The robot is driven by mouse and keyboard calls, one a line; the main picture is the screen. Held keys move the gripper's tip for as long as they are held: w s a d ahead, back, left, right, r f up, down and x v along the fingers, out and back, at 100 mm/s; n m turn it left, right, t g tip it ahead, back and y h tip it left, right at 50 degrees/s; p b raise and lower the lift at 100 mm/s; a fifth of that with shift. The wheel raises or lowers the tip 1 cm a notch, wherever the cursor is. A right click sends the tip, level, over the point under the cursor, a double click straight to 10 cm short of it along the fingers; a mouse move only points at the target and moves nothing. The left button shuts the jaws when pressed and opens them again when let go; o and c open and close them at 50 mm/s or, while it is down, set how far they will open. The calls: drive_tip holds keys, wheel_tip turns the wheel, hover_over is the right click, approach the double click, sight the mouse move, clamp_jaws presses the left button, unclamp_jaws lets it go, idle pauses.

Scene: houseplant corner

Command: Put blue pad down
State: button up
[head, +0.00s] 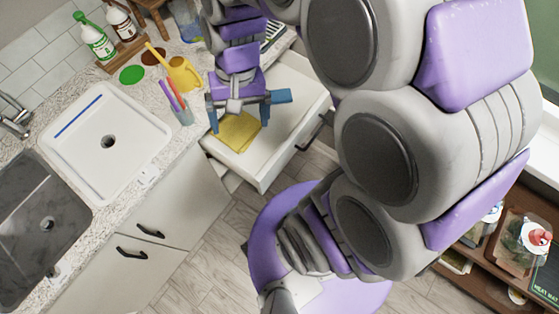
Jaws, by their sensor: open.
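My gripper (239,122) points down over the open white drawer (301,133), with its blue-tipped fingers wide apart. A yellow cloth-like piece (236,131) lies in the drawer below and between the fingers. A small flat blue piece (281,96) shows just right of the right finger, above the drawer's inside. I cannot tell if it is the blue pad or part of the gripper, nor whether it touches the finger. Nothing is visibly held between the fingers.
A yellow watering can (184,74), a cup of pens (183,112), a green disc (132,74) and bottles (96,40) stand on the counter left of the gripper. A white sink (100,150) lies further left. Wooden shelves (490,280) stand at lower right.

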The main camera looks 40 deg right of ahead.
drive_tip(key=s+n+h, duration=0.2)
drive_tip(key=s+n, duration=0.2)
drive_tip(key=s, duration=0.9)
drive_tip(key=shift+s+d, duration=0.3)
drive_tip(key=shift+s, duration=0.05)
